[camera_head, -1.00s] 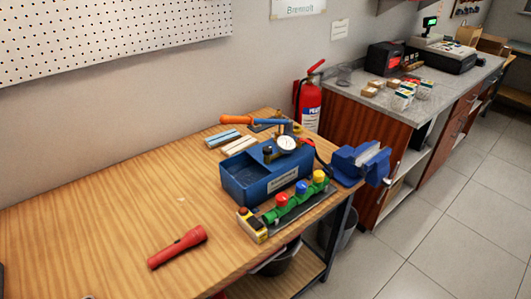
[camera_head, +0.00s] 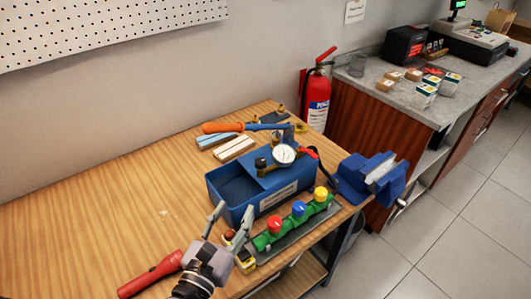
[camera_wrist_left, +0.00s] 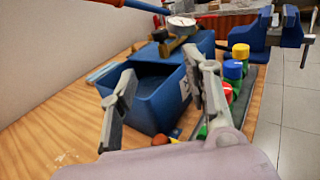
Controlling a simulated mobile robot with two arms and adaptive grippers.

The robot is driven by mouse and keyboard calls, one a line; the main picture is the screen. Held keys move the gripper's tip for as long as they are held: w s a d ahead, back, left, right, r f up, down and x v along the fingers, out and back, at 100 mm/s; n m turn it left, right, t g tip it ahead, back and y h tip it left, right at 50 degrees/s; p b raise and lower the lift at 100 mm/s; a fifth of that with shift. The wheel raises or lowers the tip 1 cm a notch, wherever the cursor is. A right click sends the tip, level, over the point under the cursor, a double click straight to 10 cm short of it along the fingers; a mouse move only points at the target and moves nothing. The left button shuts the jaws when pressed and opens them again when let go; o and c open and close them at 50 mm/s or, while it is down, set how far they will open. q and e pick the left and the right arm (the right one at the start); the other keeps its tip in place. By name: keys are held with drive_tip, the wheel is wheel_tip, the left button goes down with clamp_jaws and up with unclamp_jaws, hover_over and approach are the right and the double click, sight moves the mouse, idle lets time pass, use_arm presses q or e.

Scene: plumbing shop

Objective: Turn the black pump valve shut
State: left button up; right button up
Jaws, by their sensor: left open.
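The blue test pump (camera_head: 228,208) stands on the wooden bench with an open tank and a white round gauge (camera_head: 284,155). Its black valve knob (camera_head: 261,163) sits on brass fittings left of the gauge. In the left wrist view the knob (camera_wrist_left: 160,36) shows beyond the tank, just below the gauge (camera_wrist_left: 181,22). My left gripper (camera_head: 233,217) is open and empty at the near side of the tank, clearly apart from the knob. In the left wrist view its fingers (camera_wrist_left: 161,75) spread in front of the tank. My right gripper is not in view.
A green manifold with red, blue and yellow knobs (camera_head: 276,224) lies right of my left gripper. A red flashlight (camera_head: 152,273) lies left of it. The pump's orange handle (camera_head: 222,127) extends behind the tank. A blue vise (camera_head: 372,180) is at the bench's right end. The left bench is clear.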

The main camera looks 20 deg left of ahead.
use_arm(q)
drive_tip(key=p, duration=0.4)
approach(259, 165)
drive_tip(key=w, duration=0.7)
drive_tip(key=shift+w+d+f, duration=0.1)
drive_tip(key=shift+w, duration=0.4)
drive_tip(key=shift+w+d, duration=0.15)
drive_tip(key=shift+w, duration=0.85)
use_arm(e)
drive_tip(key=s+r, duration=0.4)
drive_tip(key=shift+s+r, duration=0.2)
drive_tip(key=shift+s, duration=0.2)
use_arm(q)
drive_tip(key=shift+c, duration=0.4)
